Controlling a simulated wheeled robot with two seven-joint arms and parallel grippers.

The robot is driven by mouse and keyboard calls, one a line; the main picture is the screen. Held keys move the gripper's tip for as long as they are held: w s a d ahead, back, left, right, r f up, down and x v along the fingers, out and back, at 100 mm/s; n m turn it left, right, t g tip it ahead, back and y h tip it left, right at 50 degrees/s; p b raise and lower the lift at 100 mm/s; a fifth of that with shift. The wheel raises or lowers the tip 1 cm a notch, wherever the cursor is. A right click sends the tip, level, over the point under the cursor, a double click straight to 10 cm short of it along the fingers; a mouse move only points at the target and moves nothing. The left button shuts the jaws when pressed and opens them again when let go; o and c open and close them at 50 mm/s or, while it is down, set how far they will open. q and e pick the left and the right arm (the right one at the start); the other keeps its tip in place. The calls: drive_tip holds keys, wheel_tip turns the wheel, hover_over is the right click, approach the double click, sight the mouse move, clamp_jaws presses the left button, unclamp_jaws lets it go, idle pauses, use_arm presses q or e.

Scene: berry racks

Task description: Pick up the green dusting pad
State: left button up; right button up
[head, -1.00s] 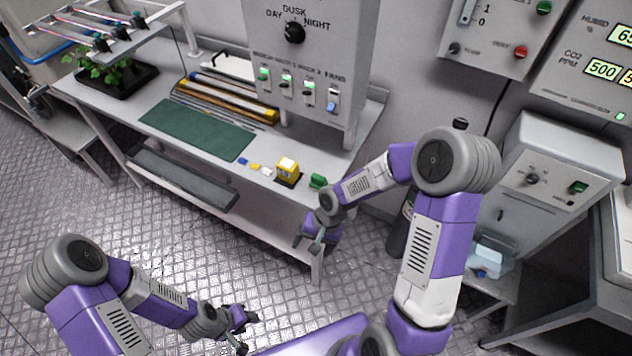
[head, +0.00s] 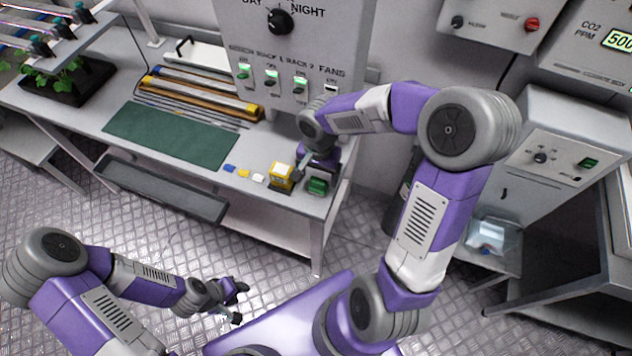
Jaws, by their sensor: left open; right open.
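The green dusting pad (head: 317,187) is a small green block near the right front corner of the grey bench. My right gripper (head: 312,174) is over that corner, just above and behind the pad. It is open, with one finger showing between the yellow block and the pad; the other finger is hard to make out. I cannot tell whether it touches the pad. My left gripper (head: 238,303) is open and empty, low over the floor in front of the bench, well away from the pad.
A yellow block (head: 281,175) stands on a dark base just left of the pad. Small blue, yellow and white pieces (head: 243,173) lie beside it. A green mat (head: 170,135) covers the bench's middle. The switch panel (head: 290,60) rises behind.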

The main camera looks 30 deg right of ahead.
sight(319, 179)
wheel_tip(319, 179, down, 5)
drive_tip(key=shift+s+r+b, duration=0.15)
drive_tip(key=shift+b, duration=0.45)
drive_tip(key=shift+c, duration=0.2)
drive_tip(key=c, duration=1.1)
wheel_tip(319, 179, up, 10)
drive_tip(key=p, duration=0.3)
